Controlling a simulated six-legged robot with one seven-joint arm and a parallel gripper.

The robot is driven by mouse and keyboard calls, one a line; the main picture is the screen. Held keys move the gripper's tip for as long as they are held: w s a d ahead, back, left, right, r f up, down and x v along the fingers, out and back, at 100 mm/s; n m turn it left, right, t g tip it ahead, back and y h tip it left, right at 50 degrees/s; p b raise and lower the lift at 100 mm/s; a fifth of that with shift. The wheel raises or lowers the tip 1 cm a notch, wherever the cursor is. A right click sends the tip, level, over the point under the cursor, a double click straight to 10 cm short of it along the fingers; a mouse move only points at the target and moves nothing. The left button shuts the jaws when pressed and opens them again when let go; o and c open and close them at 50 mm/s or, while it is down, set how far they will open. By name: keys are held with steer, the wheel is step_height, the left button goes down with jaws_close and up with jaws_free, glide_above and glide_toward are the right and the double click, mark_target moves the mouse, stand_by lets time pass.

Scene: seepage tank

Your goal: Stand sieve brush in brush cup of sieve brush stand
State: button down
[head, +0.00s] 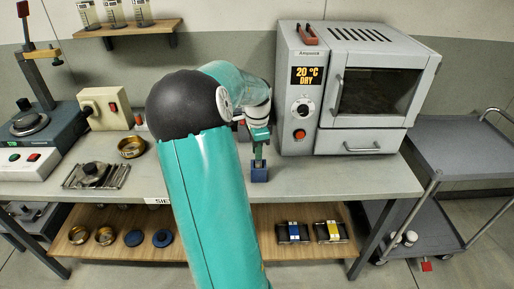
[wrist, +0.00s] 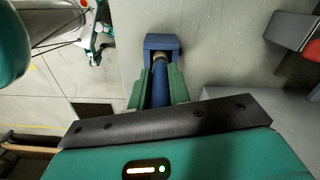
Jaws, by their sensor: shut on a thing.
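My gripper (head: 259,135) is at the bench's front, left of the oven, pointing down. In the wrist view its green fingers (wrist: 160,92) are shut on the blue handle of the sieve brush (wrist: 160,79). A small blue block, the sieve brush stand (head: 260,173), sits on the bench directly below my gripper. In the wrist view the stand (wrist: 151,41) frames the brush's lower metal-coloured end. The brush looks upright in the head view. I cannot tell how deep its lower end is in the brush cup, as the cup's inside is hidden.
The drying oven (head: 350,90) stands right of my gripper. A grey trolley (head: 460,150) stands at right. Bench is clear just right of the stand.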

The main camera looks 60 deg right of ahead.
steer(key=shift+f, duration=1.55)
steer(key=c, duration=1.2)
jaws_free()
steer(key=shift+c, duration=0.2)
step_height(320, 180, up, 14)
steer(key=shift+f, duration=0.1)
